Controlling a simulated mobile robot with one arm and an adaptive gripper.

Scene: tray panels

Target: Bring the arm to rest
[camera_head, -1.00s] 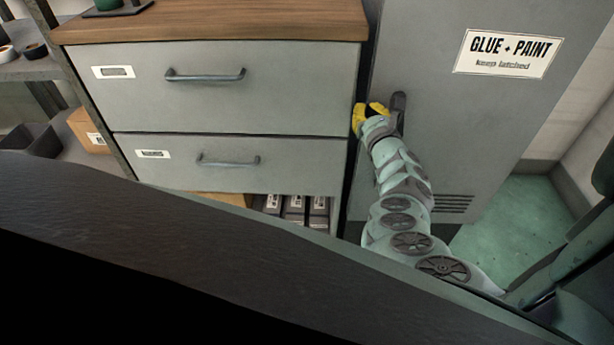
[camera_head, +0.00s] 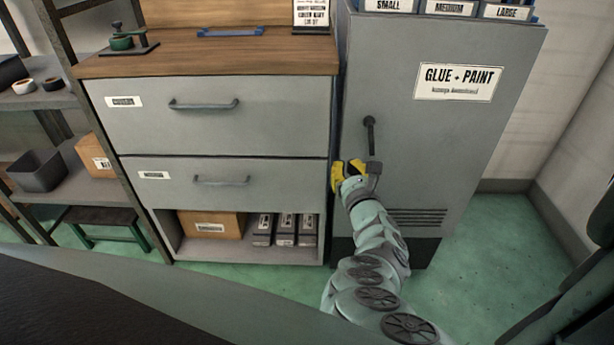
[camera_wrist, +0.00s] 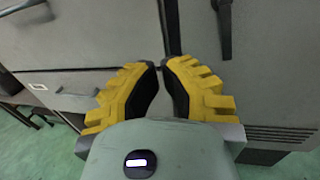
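My gripper (camera_head: 348,166) has yellow fingers. In the head view it is at the end of my arm, in front of the grey cabinet (camera_head: 400,180) near its left edge, below and left of the dark upright handle (camera_head: 370,135). In the wrist view the fingertips (camera_wrist: 161,66) nearly meet, with nothing seen between them. The handle also shows in the wrist view (camera_wrist: 224,30), apart from the fingers. The cabinet, labelled "GLUE + PAINT", looks closed.
Left of the cabinet stands a drawer unit with an upper drawer (camera_head: 205,130) and a lower drawer (camera_head: 220,200), both looking shut. A cardboard box (camera_head: 212,224) sits in its bottom shelf. Green floor (camera_head: 490,230) is clear at the right. A shelf rack stands far left.

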